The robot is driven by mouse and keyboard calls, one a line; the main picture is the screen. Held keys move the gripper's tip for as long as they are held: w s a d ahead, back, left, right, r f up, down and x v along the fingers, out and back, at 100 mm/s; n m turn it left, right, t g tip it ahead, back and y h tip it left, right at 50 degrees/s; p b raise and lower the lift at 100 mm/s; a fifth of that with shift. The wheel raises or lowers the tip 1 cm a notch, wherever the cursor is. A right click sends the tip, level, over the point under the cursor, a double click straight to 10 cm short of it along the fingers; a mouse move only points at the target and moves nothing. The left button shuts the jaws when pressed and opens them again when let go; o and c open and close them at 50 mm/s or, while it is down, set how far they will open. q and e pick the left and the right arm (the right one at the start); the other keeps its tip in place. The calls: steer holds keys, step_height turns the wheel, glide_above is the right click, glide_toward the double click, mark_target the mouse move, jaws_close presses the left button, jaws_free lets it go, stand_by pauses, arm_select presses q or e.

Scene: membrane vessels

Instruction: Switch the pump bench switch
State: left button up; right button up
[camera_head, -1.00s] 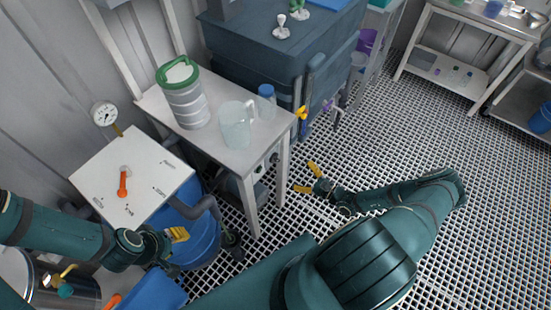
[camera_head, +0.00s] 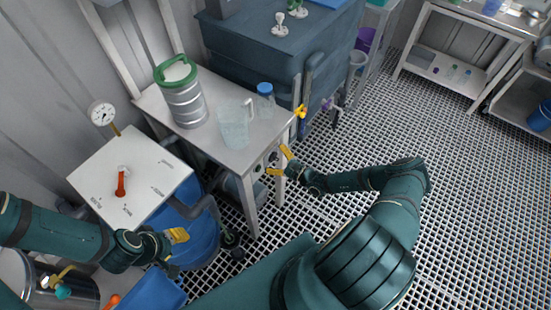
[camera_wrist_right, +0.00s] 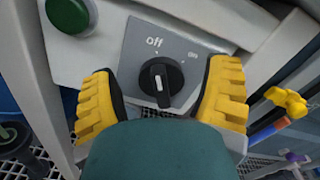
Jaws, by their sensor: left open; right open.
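The pump bench switch (camera_wrist_right: 161,80) is a black rotary knob on a grey plate marked "off" and "on". Its handle stands roughly upright, nearer the "off" mark, in the right wrist view. My right gripper (camera_wrist_right: 160,98) is open, with its yellow fingers on either side of the knob; I cannot tell if they touch it. In the head view the right gripper (camera_head: 281,161) is at the front side of the white pump bench (camera_head: 255,150), where the switch is too small to make out. My left gripper (camera_head: 174,238) is open and empty near the blue drum.
A green round button (camera_wrist_right: 68,12) sits left of the switch. A steel keg (camera_head: 185,95), a clear jug (camera_head: 234,125) and a blue-capped bottle (camera_head: 265,100) stand on the bench. A yellow valve handle (camera_head: 301,111) is close right. The grating floor (camera_head: 470,170) is open to the right.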

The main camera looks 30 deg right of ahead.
steer(key=c, duration=1.2)
steer(key=shift+r, duration=0.1)
steer(key=m, duration=0.3)
steer(key=m+b, duration=0.1)
steer(key=m, duration=0.1)
steer(key=shift+w+d+m, duration=0.15)
steer(key=shift+d+m, duration=0.05)
steer(key=shift+m, duration=0.2)
steer(key=m+b, duration=0.1)
steer(key=m, duration=0.4)
steer(key=shift+w+d+m+b, duration=0.1)
steer(key=shift+d+m+b, duration=0.1)
steer(key=shift+m+b, duration=0.2)
steer(key=shift+r, duration=0.1)
steer(key=o, duration=1.2)
steer(key=shift+w, duration=0.1)
